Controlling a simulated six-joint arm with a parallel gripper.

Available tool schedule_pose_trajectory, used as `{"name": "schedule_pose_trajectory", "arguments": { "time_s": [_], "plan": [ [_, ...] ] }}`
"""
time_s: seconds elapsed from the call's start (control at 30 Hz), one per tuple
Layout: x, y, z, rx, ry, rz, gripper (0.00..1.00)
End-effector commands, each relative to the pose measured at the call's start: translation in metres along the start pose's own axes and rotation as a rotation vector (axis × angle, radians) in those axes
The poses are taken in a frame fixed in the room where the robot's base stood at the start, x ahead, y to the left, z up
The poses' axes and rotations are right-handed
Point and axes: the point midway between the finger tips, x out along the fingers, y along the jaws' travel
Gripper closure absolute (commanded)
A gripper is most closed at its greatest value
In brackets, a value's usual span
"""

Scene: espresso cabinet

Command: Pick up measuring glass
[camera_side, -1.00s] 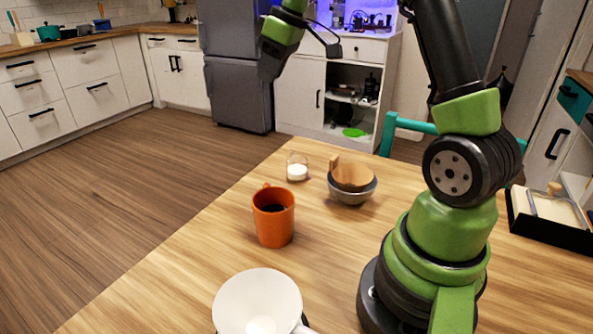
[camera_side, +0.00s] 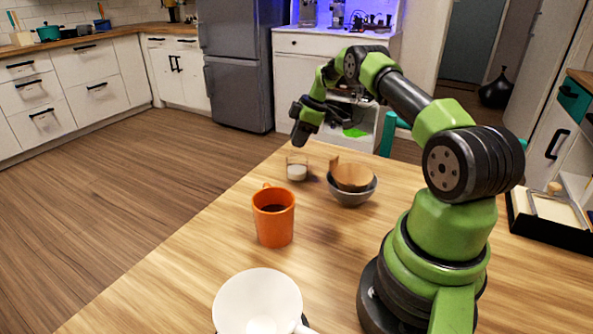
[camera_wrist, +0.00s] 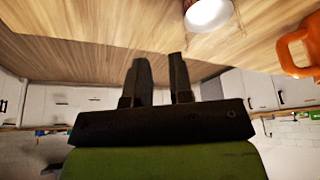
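The measuring glass (camera_side: 297,171) is a small clear glass with white contents, standing upright near the far table edge. My gripper (camera_side: 301,141) is just above the glass in the side view, pointing down. In the wrist view my gripper's two dark fingers (camera_wrist: 160,58) stand apart with an empty gap between them. The glass lies beyond the fingertips, up and to the right there, not between them.
An orange mug (camera_side: 273,220) with dark liquid stands in front of the glass. A grey bowl (camera_side: 352,195) holding a tan filter is to its right. A white cup (camera_side: 257,303) is at the front. The table between mug and bowl is clear.

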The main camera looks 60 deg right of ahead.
Motion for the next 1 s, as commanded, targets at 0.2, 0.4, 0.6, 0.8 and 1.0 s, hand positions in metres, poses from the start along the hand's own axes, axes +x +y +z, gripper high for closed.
{"name": "schedule_pose_trajectory", "arguments": {
  "time_s": [0.2,0.4,0.6,0.8,1.0],
  "plan": [
    [0.033,0.001,0.003,0.001,0.0,-0.003,0.79],
    [0.049,0.001,0.002,0.001,0.0,-0.001,0.79],
    [0.049,0.001,0.002,0.001,0.0,0.0,0.79],
    [0.049,0.001,0.002,0.001,0.0,0.0,1.0],
    [0.048,0.001,0.002,0.001,0.0,0.0,1.0]
  ]
}}
